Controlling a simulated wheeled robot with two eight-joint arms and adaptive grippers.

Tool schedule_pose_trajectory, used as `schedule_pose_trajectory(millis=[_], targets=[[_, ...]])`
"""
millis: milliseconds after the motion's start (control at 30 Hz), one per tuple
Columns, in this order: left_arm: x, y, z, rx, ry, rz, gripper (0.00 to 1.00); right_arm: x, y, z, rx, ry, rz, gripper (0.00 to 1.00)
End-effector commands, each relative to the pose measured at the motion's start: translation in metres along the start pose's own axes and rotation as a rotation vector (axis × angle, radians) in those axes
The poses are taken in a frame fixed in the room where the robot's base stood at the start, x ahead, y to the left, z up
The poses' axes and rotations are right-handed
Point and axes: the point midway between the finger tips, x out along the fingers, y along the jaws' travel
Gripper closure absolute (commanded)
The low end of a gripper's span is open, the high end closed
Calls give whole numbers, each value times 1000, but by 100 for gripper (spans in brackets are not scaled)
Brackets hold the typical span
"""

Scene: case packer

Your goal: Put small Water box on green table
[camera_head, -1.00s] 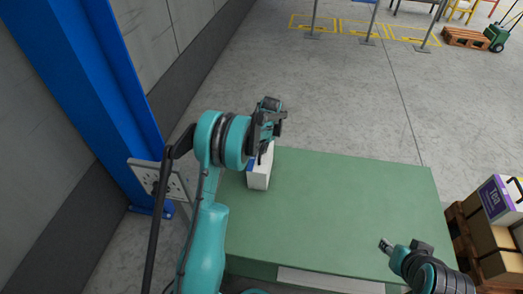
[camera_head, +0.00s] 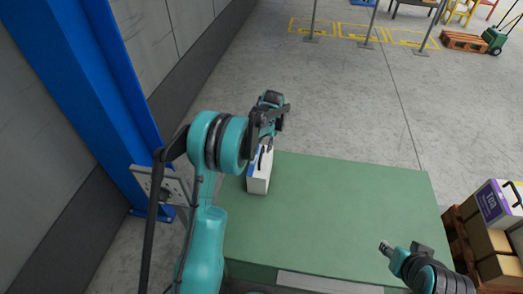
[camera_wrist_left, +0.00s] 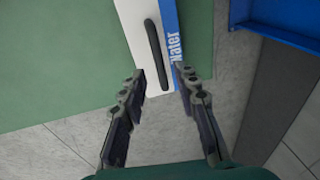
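The small Water box (camera_head: 259,178) is white with a blue side and stands on the green table (camera_head: 340,215), near its far left corner. In the left wrist view the box (camera_wrist_left: 133,25) shows a dark handle on top and the word "Water" on the blue side. My left gripper (camera_head: 268,140) is above the box's far end. In the left wrist view my left gripper (camera_wrist_left: 160,85) is open, its fingers apart on either side of the box's near end and handle; I cannot tell whether they touch it. My right gripper (camera_head: 404,247) is over the table's right side; its fingers are too small to judge.
A white and purple Tea box (camera_head: 497,203) sits on brown cartons (camera_head: 490,239) on a pallet to the right. A blue column (camera_head: 95,90) and wall stand on the left. The middle of the green table is clear.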

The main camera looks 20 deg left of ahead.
Motion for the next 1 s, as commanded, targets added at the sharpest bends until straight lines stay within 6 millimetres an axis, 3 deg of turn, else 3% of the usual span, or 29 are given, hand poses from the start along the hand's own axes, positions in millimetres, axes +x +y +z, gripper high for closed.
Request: schedule_pose_trajectory(millis=[100, 367, 533, 667, 800, 1000], targets=[[-29, 0, 0, 1, 0, 0, 69, -9, 0, -6, 0, 0, 0, 60], [-59, 0, 1, 2, 2, 1, 69, -15, 0, -10, 0, 0, 0, 60], [-94, 4, 18, 20, 42, 18, 69, -15, 0, -10, 0, 0, 0, 60], [-141, 9, 53, 53, 112, 47, 69, -15, 0, -10, 0, 0, 0, 60], [-184, 14, 102, 87, 198, 84, 69, -15, 0, -10, 0, 0, 0, 60], [-219, 20, 179, 134, 320, 136, 69, -15, 0, -10, 0, 0, 0, 60]])
